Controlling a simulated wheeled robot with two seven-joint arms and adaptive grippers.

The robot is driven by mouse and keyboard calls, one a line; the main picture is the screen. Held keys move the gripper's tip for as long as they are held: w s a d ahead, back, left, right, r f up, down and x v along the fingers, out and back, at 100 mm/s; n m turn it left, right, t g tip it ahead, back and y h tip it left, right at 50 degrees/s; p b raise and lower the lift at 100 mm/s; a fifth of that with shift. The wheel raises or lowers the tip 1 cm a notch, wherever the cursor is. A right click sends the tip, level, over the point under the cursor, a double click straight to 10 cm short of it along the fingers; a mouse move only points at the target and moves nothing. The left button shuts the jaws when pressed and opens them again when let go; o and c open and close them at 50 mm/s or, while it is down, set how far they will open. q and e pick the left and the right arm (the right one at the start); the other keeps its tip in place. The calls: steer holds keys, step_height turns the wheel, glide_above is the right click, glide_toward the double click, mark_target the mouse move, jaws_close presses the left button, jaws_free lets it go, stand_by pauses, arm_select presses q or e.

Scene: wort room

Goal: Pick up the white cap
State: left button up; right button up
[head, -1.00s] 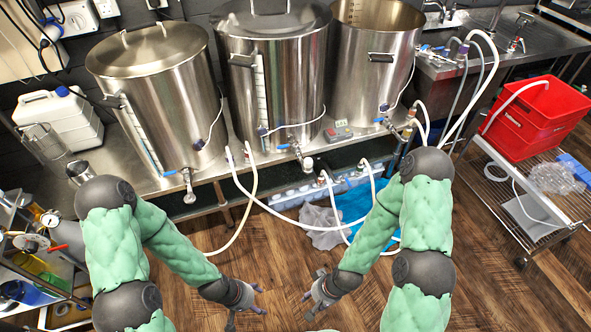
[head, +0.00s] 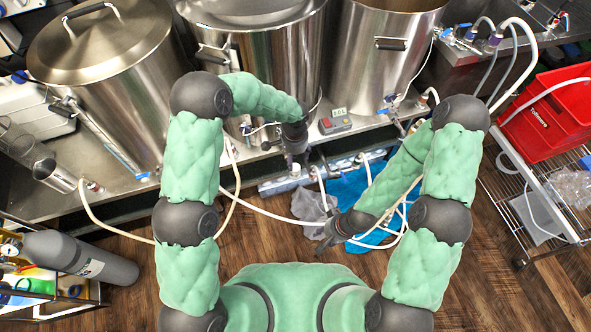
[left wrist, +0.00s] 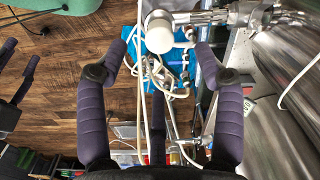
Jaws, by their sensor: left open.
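A white round cap (left wrist: 160,32) shows in the left wrist view, at the end of metal valve fittings. It lies between and beyond the fingertips of my left gripper (left wrist: 161,50), which is open around empty space. Whether any finger touches the cap cannot be told. In the head view my left gripper (head: 295,150) is in front of the middle kettle's lower front and hides the cap. My right gripper (head: 332,234) hangs lower, over the floor beside the hoses. Its spread fingers show at the left edge of the left wrist view, with nothing seen between them.
Steel kettles (head: 110,50) stand on a steel bench (head: 35,195). White hoses (head: 262,212) loop below, near a blue sheet (head: 378,238). A red crate (head: 545,120) sits on a wire cart at right. A grey cylinder (head: 85,258) is at lower left.

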mark_target(295, 167)
arm_select(q)
step_height(295, 167, down, 2)
steer(key=shift+s+a+f, duration=0.1)
steer(key=shift+s+f, duration=0.05)
steer(key=shift+f, duration=0.1)
steer(key=shift+f+b, duration=1.35)
steer(key=shift+f, duration=1.4)
steer(key=c, duration=1.3)
